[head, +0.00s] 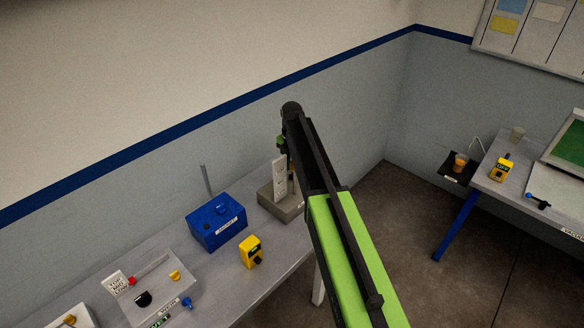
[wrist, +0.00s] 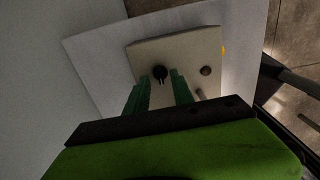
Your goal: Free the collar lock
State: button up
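My gripper (wrist: 159,82) shows in the wrist view with its two green fingers apart and nothing held between them. A small round black part (wrist: 160,73), possibly the collar lock, sits on a beige block (wrist: 186,50) just beyond the fingertips. I cannot tell whether the fingers touch it. A brown round knob (wrist: 206,70) is to its right on the same block. In the head view my gripper (head: 283,146) is beside the top of a pale upright plate (head: 279,182) on a grey-beige base (head: 272,201). My arm hides part of this stand.
A blue box (head: 217,232) and a yellow device (head: 251,251) stand left of the stand on the grey bench (head: 190,262). A tray (head: 176,285) with small parts is farther left. A second table (head: 508,190) is at right. Open floor lies between. The wall is close behind.

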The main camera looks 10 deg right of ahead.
notch_tip(320, 180, up, 16)
jog(key=p, duration=1.4)
jog(key=shift+f, duration=0.15)
jog(key=s+f+m, duration=0.1)
jog(key=s+m, duration=2.5)
notch_tip(320, 180, down, 15)
jog(key=s+b, duration=0.2)
jog(key=b, duration=1.4)
jog(key=shift+d+f+n, duration=0.2)
jog(key=shift+d+n, duration=0.05)
jog(key=shift+n, duration=0.05)
